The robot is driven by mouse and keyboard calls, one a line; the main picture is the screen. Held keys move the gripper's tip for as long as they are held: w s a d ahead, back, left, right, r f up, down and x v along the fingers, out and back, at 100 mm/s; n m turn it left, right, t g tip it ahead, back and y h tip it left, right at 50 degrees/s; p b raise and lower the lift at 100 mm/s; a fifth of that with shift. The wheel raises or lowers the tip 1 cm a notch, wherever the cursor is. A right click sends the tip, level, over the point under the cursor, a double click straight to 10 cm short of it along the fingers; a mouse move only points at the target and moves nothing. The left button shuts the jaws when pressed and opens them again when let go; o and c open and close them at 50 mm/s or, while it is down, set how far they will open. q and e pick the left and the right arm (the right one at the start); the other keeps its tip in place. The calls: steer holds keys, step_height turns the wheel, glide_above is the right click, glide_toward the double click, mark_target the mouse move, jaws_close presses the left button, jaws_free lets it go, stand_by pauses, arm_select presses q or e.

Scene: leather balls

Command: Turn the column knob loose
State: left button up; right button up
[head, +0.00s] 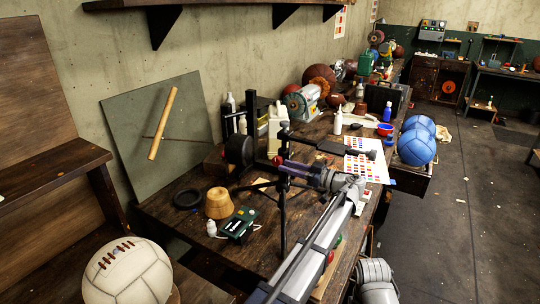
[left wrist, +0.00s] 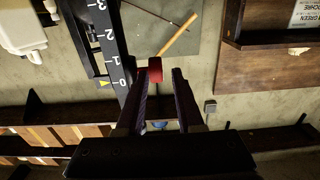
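The red column knob (head: 278,160) shows just beyond my left gripper's tips, near a dark upright column (head: 252,115). In the left wrist view the red knob (left wrist: 155,70) lies at the tip of the left-hand finger, beside the black column with white scale numbers (left wrist: 103,45). My left gripper (head: 292,168) has purple fingers. They stand apart in the left wrist view (left wrist: 165,76), with background visible between them. I cannot tell whether a finger touches the knob. My right gripper is not in view.
A black ring (head: 187,199), a tan round block (head: 218,203) and a green box (head: 240,224) lie on the workbench near the column. A green board with a wooden stick (head: 162,122) leans on the wall. A white ball (head: 127,272) sits at front left.

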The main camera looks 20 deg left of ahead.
arm_select(q)
steer(key=shift+w+a, duration=0.1)
steer(key=shift+w, duration=0.3)
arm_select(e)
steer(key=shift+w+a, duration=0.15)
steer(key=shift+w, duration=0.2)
arm_select(q)
steer(key=w+a, duration=0.1)
steer(key=a, duration=0.6)
steer(key=shift+a, duration=0.35)
steer(key=shift+c, duration=0.3)
jaws_close()
